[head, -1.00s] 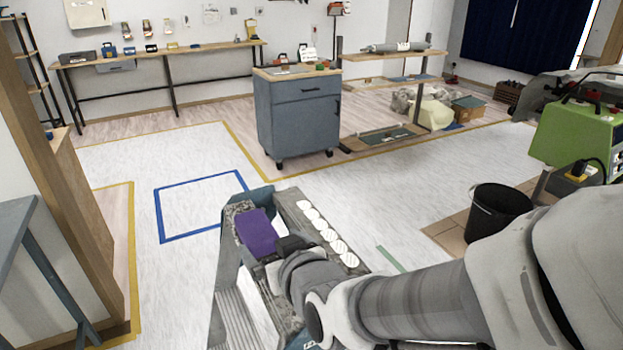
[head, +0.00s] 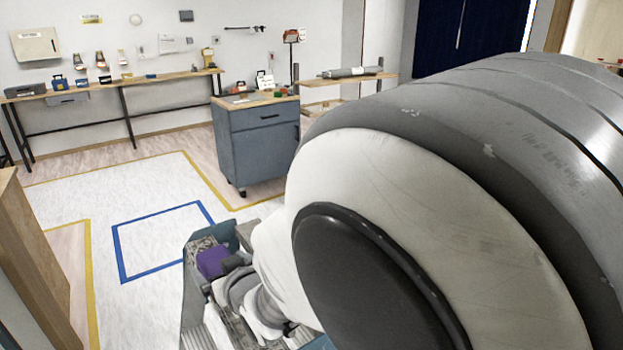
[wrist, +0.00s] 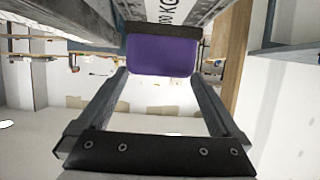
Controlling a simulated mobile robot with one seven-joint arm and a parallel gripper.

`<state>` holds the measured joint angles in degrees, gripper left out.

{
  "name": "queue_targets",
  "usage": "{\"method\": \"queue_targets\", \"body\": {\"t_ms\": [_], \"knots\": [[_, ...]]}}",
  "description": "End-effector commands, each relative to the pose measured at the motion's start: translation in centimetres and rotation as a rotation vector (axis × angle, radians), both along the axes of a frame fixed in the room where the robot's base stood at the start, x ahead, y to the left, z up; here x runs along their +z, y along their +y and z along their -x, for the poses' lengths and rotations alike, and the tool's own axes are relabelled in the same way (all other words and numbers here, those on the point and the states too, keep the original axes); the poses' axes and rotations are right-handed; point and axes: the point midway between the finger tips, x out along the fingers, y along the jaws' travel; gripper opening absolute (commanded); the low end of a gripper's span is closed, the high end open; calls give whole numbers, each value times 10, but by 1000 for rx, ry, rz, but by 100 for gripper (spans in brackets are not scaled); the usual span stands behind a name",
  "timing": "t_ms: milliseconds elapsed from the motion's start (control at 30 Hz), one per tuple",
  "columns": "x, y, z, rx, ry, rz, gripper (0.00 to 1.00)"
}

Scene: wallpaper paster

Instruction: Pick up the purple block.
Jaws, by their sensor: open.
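The purple block (head: 212,263) rests on the top of a worn teal-and-grey step stand (head: 193,300) in the head view. In the wrist view the purple block (wrist: 162,55) lies at the far end of my open gripper (wrist: 160,76), between the two finger ends. A gap to the fingers is hard to judge. A dark strip borders the block's far edge. In the head view my arm hides most of the stand and the gripper's fingers cannot be made out beside the block.
A blue-grey drawer cabinet (head: 256,145) stands beyond the stand. A long workbench (head: 110,83) runs along the back wall. A blue-taped square (head: 160,240) marks clear floor behind the stand. A wooden cabinet (head: 30,265) is at the left.

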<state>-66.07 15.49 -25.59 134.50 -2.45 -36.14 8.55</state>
Motion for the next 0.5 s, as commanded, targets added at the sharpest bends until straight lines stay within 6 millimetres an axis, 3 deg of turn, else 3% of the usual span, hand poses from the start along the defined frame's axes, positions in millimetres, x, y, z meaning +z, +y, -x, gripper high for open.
{"method": "queue_targets", "body": {"t_ms": [200,500], "knots": [[-10,17,-23,1,0,2,100],[-11,21,-29,0,1,1,100]]}}
